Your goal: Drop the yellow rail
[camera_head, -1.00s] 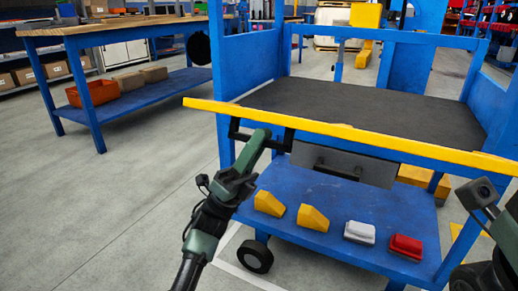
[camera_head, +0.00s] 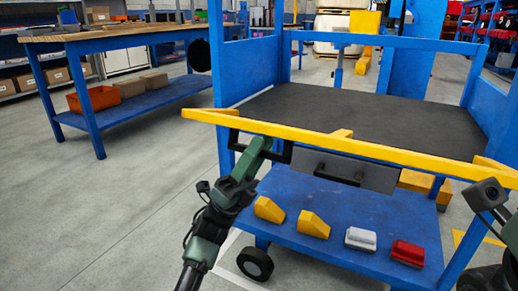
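The yellow rail (camera_head: 300,137) is a long bar running across the front of the blue cart, from the left front post past the right picture edge. It slants down to the right. Short yellow tabs show on its far side near the left, middle and right. My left gripper (camera_head: 262,147) is at the rail's left part, just under and in front of it. Its two dark fingers are spread wide apart; whether they touch the rail is unclear. My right arm (camera_head: 488,196) shows only partly at the right edge, and its fingers cannot be seen.
The blue cart has a dark top (camera_head: 365,115), a grey drawer (camera_head: 345,171) and a lower blue shelf (camera_head: 290,187). On the shelf lie two yellow blocks (camera_head: 268,209), a white block (camera_head: 361,239) and a red block (camera_head: 408,252). A workbench (camera_head: 110,33) stands left, with clear floor between.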

